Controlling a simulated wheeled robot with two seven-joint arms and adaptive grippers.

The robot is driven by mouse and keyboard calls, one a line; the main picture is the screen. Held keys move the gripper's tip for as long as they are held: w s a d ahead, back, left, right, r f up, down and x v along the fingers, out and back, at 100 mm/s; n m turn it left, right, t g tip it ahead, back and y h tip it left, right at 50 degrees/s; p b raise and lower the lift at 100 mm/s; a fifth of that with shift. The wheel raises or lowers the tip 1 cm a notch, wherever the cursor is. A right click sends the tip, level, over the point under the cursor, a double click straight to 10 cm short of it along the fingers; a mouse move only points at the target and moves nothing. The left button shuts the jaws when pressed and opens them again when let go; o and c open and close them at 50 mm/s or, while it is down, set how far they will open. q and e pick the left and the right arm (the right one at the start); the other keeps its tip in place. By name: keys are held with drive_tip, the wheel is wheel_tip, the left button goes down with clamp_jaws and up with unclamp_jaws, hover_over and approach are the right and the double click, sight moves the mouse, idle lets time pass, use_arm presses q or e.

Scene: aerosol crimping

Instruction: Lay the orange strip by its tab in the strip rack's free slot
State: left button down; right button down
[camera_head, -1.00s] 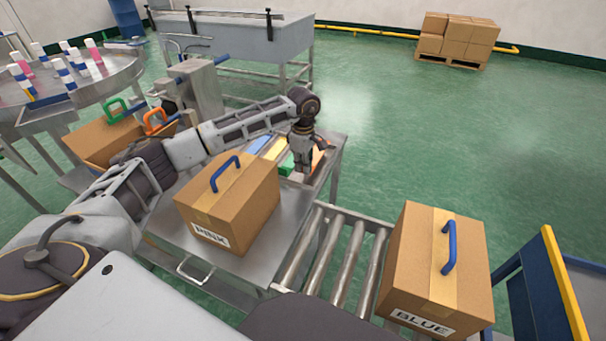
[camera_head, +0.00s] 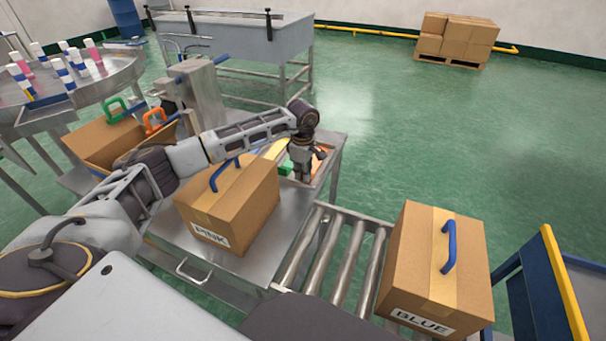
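My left gripper (camera_head: 303,172) points down over the far right end of the steel table, at the strip rack. Its fingertips are small and dark here, and I cannot tell whether they are open or shut. A bit of orange (camera_head: 321,153), seemingly the orange strip, shows just right of the gripper and is partly hidden by it. I cannot tell whether the gripper touches it. A yellow strip (camera_head: 276,150) and a green piece (camera_head: 286,167) show to the left of the gripper. The rack's slots are mostly hidden behind my forearm and a carton. My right gripper is not in view.
A carton marked PINK (camera_head: 228,207) with a blue handle stands on the table in front of the rack. A roller conveyor (camera_head: 335,255) and a carton marked BLUE (camera_head: 432,268) are at right. An open carton (camera_head: 100,142) stands at left.

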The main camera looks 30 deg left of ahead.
use_arm(q)
drive_tip(key=shift+f, duration=0.15)
drive_tip(key=c, duration=1.6)
unclamp_jaws()
drive_tip(key=shift+c, duration=0.2)
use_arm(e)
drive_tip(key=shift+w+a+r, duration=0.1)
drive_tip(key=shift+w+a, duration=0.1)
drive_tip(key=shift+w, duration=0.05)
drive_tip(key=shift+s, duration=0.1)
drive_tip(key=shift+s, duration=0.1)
use_arm(q)
drive_tip(key=shift+r, duration=0.65)
wheel_tip(320, 180, up, 11)
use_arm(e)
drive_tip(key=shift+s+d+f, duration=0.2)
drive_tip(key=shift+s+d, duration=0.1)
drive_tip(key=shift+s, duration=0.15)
